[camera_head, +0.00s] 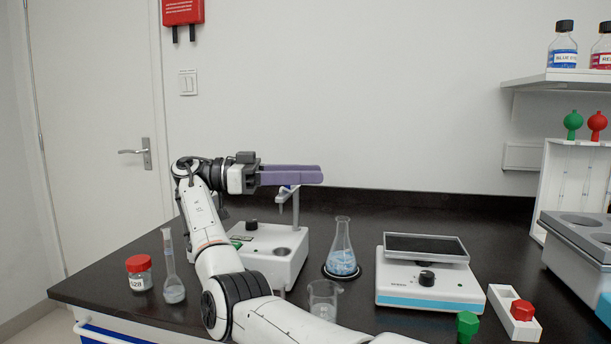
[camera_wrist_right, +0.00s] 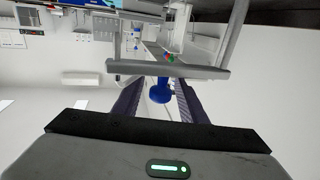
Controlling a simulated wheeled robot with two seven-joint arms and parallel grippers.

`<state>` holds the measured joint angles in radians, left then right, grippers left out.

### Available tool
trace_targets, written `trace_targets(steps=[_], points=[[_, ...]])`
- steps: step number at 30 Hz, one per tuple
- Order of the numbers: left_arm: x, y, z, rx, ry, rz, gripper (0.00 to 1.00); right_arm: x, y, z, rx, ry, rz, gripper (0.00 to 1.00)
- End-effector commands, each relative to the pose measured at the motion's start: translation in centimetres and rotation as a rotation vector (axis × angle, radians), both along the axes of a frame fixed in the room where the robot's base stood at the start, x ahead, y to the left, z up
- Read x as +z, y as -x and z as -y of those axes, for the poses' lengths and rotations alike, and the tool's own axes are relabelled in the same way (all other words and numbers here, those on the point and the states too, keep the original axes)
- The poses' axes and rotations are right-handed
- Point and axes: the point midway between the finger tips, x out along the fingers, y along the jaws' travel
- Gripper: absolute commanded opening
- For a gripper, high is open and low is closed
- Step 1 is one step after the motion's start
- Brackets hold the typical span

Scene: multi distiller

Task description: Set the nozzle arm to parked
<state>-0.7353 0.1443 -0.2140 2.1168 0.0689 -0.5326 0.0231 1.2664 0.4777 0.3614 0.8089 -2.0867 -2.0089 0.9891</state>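The distiller unit (camera_head: 262,262) is a white box with a black knob and a round recess, standing at the left of the dark bench. A post rises from its back right. The pale nozzle arm (camera_head: 288,188) sits at the top of the post, with a tip pointing down at its left end. My right gripper (camera_head: 318,174) is level, its purple fingers pointing right, just above the nozzle arm in the picture; I cannot tell whether they touch. In the right wrist view the gripper (camera_wrist_right: 158,95) has a gap between its fingers. My left gripper is not in view.
A flask with blue contents (camera_head: 342,250), a beaker (camera_head: 323,300) and a balance (camera_head: 430,280) stand right of the unit. A red-capped jar (camera_head: 139,274) and a volumetric flask (camera_head: 172,280) stand left of my arm. The air right of the fingers is free.

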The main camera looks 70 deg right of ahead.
Motion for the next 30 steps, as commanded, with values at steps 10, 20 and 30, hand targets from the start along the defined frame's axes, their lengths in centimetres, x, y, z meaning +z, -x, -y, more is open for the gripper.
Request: trace_targets(steps=[10, 20, 30], points=[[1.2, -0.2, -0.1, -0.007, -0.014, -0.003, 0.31, 6.5, 0.1, 0.0, 0.000, 0.001, 0.004, 0.38], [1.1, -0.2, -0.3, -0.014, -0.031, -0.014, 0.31, 9.8, 0.0, 0.0, 0.000, 0.000, -0.001, 0.38], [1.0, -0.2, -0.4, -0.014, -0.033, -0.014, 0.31, 9.8, 0.0, 0.0, 0.000, 0.000, -0.001, 0.38]])
